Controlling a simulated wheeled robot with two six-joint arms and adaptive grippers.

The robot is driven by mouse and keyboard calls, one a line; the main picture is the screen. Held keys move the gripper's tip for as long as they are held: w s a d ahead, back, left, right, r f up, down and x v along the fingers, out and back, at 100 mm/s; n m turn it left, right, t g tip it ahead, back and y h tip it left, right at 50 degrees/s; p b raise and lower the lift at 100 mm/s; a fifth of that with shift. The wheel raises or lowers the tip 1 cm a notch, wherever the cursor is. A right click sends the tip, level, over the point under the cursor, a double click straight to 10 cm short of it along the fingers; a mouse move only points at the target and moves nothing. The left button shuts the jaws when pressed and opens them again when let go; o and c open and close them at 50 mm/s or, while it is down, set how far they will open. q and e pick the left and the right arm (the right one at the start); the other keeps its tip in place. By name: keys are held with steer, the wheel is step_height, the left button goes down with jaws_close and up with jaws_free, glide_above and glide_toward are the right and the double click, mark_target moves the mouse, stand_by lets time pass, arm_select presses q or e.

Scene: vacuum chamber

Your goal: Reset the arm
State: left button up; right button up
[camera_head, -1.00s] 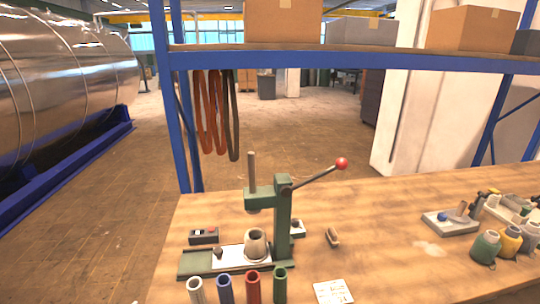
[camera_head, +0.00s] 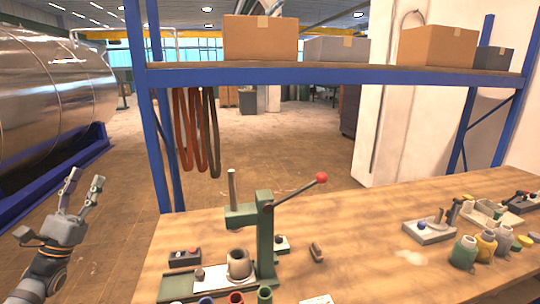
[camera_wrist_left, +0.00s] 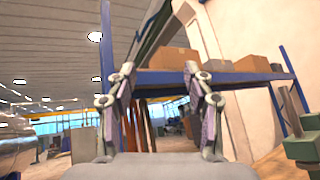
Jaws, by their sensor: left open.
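My left gripper (camera_head: 83,186) stands at the lower left of the head view, left of the workbench and apart from it. Its fingers point up, spread apart, with nothing between them. In the left wrist view the two fingers (camera_wrist_left: 160,92) are also apart and empty, with the blue shelf behind them. My right gripper is not in view. The green arbor press (camera_head: 265,235) with its red-knobbed lever stands on the wooden workbench (camera_head: 365,225), right of my left gripper.
A blue shelf (camera_head: 330,76) with cardboard boxes (camera_head: 260,39) spans above the bench. Orange and dark hoses (camera_head: 195,130) hang from it. Bottles (camera_head: 464,252) and small trays (camera_head: 430,232) are at the bench's right. A metal tank (camera_head: 50,90) stands at the left. Open floor lies between.

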arm_select(q)
steer(key=w+a+f+n+g+y, duration=0.45)
steer(key=f+n+y, duration=0.35)
steer(key=n, duration=1)
steer(key=w+a+f+n+g+y, duration=0.3)
steer(key=w+a+f+n+y, duration=0.3)
steer(key=n, duration=1.1)
steer(key=s+f+n+g+y, duration=0.1)
steer(key=s+f+n+g, duration=0.3)
steer(key=f, duration=1.1)
steer(key=s+f+n+g+y, duration=0.15)
steer(key=s+f, duration=0.35)
steer(key=f, duration=1.1)
steer(key=s+d+f+n+g+h, duration=0.1)
steer(key=s+d+f+g, duration=0.3)
steer(key=s+f, duration=0.85)
steer(key=s+d+f+n+g+h, duration=0.1)
steer(key=s+d+f+g, duration=0.35)
steer(key=s+f, duration=0.8)
steer(key=s+d+f+g, duration=0.1)
steer(key=s+d+f, duration=0.3)
steer(key=s+d, duration=0.2)
steer(key=s+d+f+g+h, duration=0.1)
steer(key=s+d+f, duration=0.4)
steer(key=s, duration=0.4)
steer(key=s+d+f+n+g+h, duration=0.1)
steer(key=s+d+f, duration=0.4)
steer(key=s, duration=0.3)
steer(key=shift+s+d, duration=0.3)
steer(key=shift+d, duration=0.5)
